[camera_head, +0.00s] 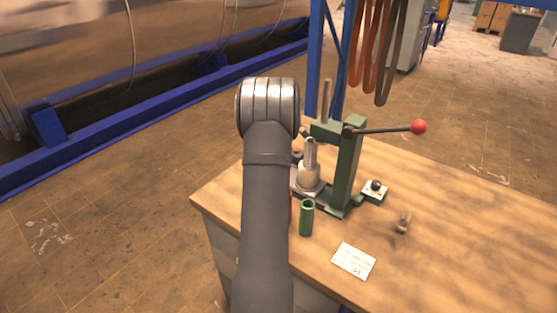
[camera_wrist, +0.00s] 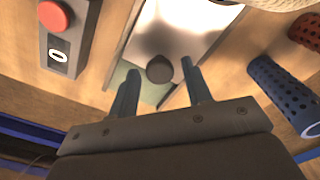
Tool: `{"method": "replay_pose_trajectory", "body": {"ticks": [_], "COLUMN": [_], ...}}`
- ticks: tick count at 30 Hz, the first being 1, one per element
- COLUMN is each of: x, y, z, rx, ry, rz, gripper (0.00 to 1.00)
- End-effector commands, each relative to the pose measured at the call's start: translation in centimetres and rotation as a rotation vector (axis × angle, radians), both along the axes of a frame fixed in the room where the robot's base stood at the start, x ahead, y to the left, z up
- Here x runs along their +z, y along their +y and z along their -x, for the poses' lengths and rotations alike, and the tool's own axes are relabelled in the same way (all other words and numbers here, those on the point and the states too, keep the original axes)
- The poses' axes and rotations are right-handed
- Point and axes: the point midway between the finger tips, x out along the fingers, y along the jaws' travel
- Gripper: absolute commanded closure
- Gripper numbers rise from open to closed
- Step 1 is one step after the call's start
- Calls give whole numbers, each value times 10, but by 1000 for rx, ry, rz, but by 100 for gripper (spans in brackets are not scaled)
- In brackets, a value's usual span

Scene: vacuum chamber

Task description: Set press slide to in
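The green arbor press (camera_head: 346,165) stands on the wooden bench, with a long lever ending in a red knob (camera_head: 418,127). In the wrist view, a shiny silver plate (camera_wrist: 185,28), apparently the press slide, lies over a green base. A dark round knob (camera_wrist: 160,70) shows at the plate's near end. My gripper (camera_wrist: 160,66) is open, one finger on either side of the knob, with visible gaps to both fingers. I cannot tell the height difference between fingers and knob. In the head view my arm hides the gripper and most of the slide.
A box with a red button (camera_wrist: 55,16) is left of my gripper in the wrist view. A blue perforated cylinder (camera_wrist: 284,92) and a red one (camera_wrist: 307,30) are to the right. A green cylinder (camera_head: 306,218) and a white card (camera_head: 354,261) are on the bench (camera_head: 470,230).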

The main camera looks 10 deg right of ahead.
Motion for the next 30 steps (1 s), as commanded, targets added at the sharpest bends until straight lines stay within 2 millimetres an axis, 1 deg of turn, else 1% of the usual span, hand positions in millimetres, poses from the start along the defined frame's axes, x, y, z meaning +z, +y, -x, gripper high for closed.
{"method": "replay_pose_trajectory", "body": {"ticks": [1,5,6,11,14,22,30], "x": [0,0,0,0,1,0,0], "y": [0,0,0,-1,-5,-25,-28], "z": [0,0,0,1,4,25,27], "rx": [0,0,0,0,-1,-1,0], "ry": [0,0,0,0,0,0,3], "rz": [0,0,0,0,0,-2,0], "gripper": [66,91,99,100,100,100,100]}}
